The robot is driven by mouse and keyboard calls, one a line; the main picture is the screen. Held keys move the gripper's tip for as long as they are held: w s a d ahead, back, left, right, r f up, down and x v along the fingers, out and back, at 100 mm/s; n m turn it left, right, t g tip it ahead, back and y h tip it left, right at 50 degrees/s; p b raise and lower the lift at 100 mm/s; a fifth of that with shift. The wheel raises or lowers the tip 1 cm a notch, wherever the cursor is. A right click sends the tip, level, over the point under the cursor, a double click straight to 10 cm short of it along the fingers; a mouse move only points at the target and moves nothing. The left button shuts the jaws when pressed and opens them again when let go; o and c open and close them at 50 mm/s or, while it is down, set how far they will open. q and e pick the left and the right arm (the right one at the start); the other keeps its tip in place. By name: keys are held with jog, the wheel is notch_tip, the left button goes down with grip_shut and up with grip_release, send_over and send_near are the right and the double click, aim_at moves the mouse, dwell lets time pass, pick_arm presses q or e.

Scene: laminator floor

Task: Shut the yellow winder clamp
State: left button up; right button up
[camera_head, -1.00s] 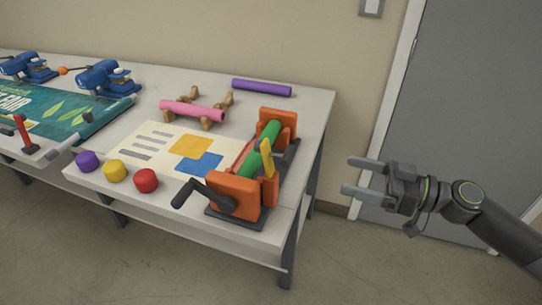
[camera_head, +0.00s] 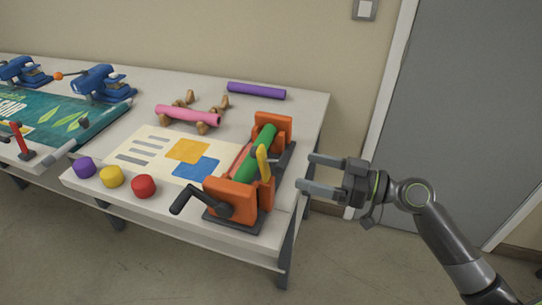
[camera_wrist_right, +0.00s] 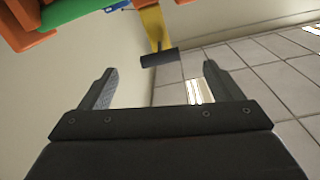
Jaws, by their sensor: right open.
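The yellow winder clamp (camera_head: 263,162) stands up as a lever on the right side of the orange winder (camera_head: 232,196), beside the green roll (camera_head: 258,148). In the right wrist view the yellow clamp (camera_wrist_right: 152,26) hangs in from the top and ends in a dark grip (camera_wrist_right: 159,57), which lies ahead of the fingertips and between their lines. My right gripper (camera_head: 310,174) is open and empty, to the right of the winder and apart from the clamp. It also shows in the right wrist view (camera_wrist_right: 158,80). My left gripper is not in view.
The winder has a black crank (camera_head: 192,199) at its front. Purple, yellow and red knobs (camera_head: 143,186) line the front edge of the table (camera_head: 307,120). A pink roll (camera_head: 188,115) on a wooden stand and a purple roll (camera_head: 256,91) lie behind. Open floor is right of the table.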

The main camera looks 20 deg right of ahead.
aim_at(271, 161)
jog(key=p+x, duration=0.2)
jog(key=x, duration=0.6)
jog(key=shift+r+p, duration=0.15)
jog(key=shift+p, duration=0.2)
jog(key=shift+x, duration=0.95)
jog(key=shift+c, duration=0.4)
